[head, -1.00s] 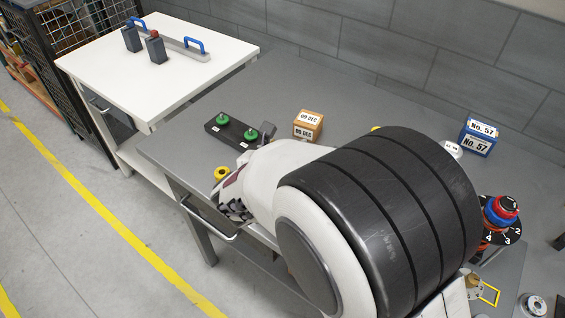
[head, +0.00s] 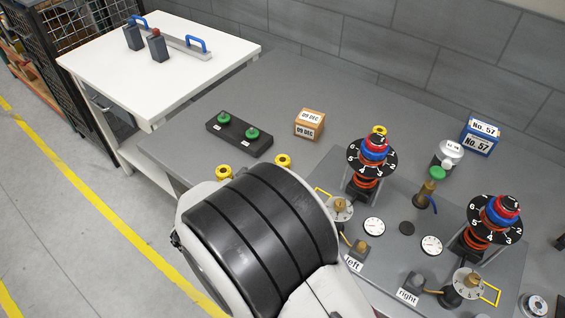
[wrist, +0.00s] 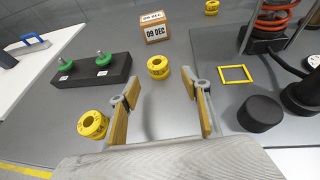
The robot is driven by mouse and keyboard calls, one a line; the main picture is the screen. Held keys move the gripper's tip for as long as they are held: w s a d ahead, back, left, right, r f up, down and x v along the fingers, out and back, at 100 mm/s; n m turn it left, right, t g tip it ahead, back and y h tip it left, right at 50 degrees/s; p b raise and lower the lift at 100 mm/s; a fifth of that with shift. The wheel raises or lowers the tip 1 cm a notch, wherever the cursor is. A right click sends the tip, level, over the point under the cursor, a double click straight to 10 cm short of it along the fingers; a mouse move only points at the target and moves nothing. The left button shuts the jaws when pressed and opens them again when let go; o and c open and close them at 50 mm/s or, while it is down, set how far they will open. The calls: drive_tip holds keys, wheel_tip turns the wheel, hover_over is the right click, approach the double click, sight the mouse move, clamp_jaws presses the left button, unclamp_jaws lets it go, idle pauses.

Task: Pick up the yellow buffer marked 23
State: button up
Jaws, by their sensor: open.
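Several yellow buffers lie on the grey table. In the wrist view, one (wrist: 158,67) lies beyond and between my fingertips, another (wrist: 92,124) is left of my left finger, and a third (wrist: 211,7) is at the far top edge. The head view shows the same near pair, one at left (head: 223,172) and one at right (head: 283,160), and the far one (head: 379,130) behind a spring tower. Marks on them are too small to read, so I cannot tell which is 23. My gripper (wrist: 162,90) is open and empty; my arm hides it in the head view.
A black block with two green-knobbed parts (head: 240,134) is left of the buffers. A "09 DEC" box (head: 309,124) stands behind them. The fixture plate (head: 390,255) with two spring towers, dials and a yellow frame is to the right.

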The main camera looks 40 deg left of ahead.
drive_tip(key=shift+x, duration=1.05)
drive_tip(key=shift+w, duration=0.1)
drive_tip(key=shift+a+x, duration=0.15)
drive_tip(key=shift+x, duration=1.1)
drive_tip(key=shift+a+x, duration=0.1)
drive_tip(key=shift+x, duration=1.2)
drive_tip(key=c, duration=1.2)
